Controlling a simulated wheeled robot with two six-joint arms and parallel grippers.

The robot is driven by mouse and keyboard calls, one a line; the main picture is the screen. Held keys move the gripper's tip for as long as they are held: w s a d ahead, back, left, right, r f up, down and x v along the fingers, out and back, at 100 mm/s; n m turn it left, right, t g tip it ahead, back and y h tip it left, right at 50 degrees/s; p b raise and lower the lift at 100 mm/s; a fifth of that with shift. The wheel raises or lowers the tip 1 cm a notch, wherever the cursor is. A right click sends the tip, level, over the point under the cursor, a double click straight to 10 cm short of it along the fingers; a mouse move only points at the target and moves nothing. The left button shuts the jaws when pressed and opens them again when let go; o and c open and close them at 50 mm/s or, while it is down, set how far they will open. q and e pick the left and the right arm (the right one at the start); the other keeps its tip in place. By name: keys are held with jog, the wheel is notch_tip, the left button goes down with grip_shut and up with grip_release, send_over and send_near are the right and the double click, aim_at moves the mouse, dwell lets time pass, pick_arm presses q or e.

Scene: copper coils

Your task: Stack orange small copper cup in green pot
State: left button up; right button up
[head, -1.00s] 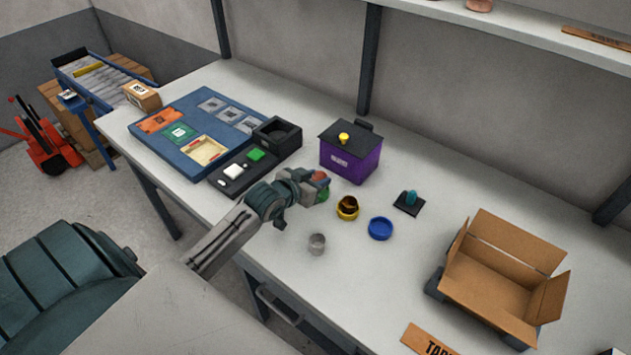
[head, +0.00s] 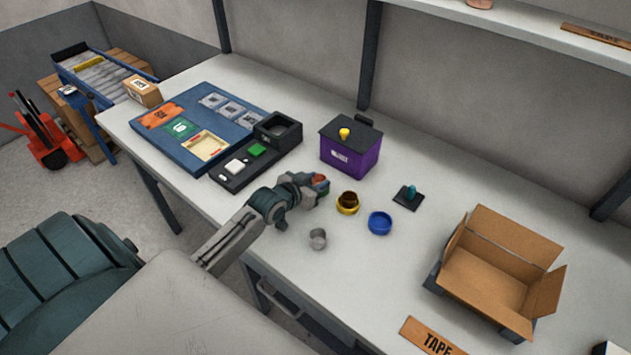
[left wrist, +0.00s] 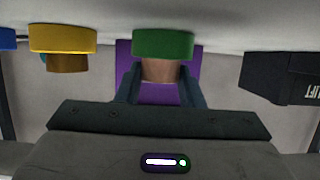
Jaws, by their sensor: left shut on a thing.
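My left gripper (left wrist: 160,88) is shut on the orange small copper cup (left wrist: 161,72), one finger on each side. The green pot (left wrist: 164,43) stands on the table, with the cup upright at its mouth. The wrist view is upside down, and the pot's rim hides the cup's lower end, so I cannot tell how deep it sits. In the head view the orange cup (head: 320,179) shows at the gripper's tip, and the green pot is mostly hidden by the gripper. My right gripper is not in view.
A yellow pot (head: 348,210) with a brass-coloured cup inside stands close on the right. Beyond it are a blue pot (head: 380,224) and a grey cup (head: 318,240). A purple box (head: 350,160) stands behind. An open carton (head: 490,290) is at the right.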

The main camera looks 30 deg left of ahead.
pick_arm(q)
jog(key=shift+s+f, duration=0.2)
jog(key=shift+f, duration=0.25)
jog(key=o, duration=0.7)
jog(key=shift+f, duration=0.1)
jog(key=shift+o, duration=1.3)
jog(key=shift+f, duration=0.1)
jog(key=shift+d, duration=0.1)
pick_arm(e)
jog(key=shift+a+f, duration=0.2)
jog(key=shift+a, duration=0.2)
pick_arm(q)
jog(key=shift+s, duration=0.1)
jog(key=shift+r+p, duration=0.35)
jog(key=shift+r, duration=0.3)
jog(key=v, duration=0.9)
jog(key=shift+s+r+b, duration=0.2)
jog(key=shift+r+b, duration=0.1)
jog(key=shift+r, duration=0.05)
jog(key=shift+v, duration=1)
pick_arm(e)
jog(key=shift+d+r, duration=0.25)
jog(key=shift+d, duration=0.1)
